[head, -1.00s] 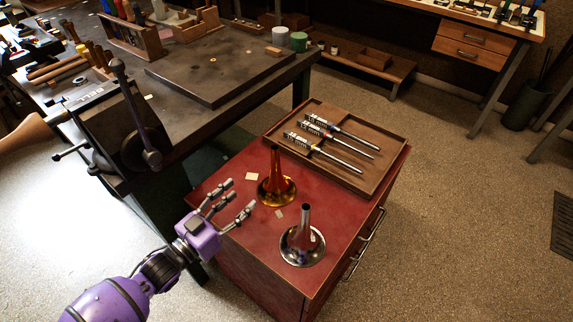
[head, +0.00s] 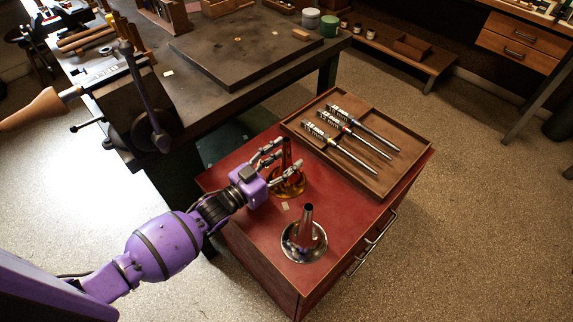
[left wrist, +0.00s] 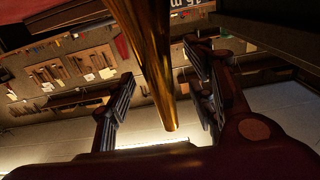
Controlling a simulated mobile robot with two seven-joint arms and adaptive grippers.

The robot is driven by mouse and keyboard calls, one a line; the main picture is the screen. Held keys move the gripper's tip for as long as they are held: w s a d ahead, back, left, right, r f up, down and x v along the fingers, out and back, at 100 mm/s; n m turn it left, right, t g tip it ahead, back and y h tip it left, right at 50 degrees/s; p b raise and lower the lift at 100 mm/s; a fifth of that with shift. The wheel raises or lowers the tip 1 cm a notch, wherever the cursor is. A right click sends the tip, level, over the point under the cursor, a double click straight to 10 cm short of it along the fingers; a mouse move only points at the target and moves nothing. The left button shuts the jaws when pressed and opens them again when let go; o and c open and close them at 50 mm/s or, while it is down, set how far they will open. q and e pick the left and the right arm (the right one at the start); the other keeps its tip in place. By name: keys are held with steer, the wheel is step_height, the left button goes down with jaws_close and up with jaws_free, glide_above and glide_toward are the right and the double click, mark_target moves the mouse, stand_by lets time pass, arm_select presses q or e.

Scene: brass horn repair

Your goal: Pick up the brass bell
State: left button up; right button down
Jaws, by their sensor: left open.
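The brass bell (head: 290,187) stands on the red cabinet top, its flared end down and its narrow stem up. My left gripper (head: 288,157) is open, with its fingers on either side of the stem and partly hiding the bell. In the left wrist view the brass stem (left wrist: 152,65) runs between the spread fingers (left wrist: 158,100), with a gap visible on both sides. My right gripper is not in view.
A silver bell (head: 304,242) stands nearer the cabinet's front edge. The dark workbench (head: 215,85) with a vise (head: 140,110) stands to the left. Bare red top (head: 345,215) shows right of the bells.

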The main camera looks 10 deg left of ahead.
arm_select(q)
steer(key=shift+w+d+f, duration=0.15)
steer(key=shift+w+d, duration=0.1)
steer(key=shift+w, duration=0.15)
jaws_close()
steer(key=shift+r, duration=0.2)
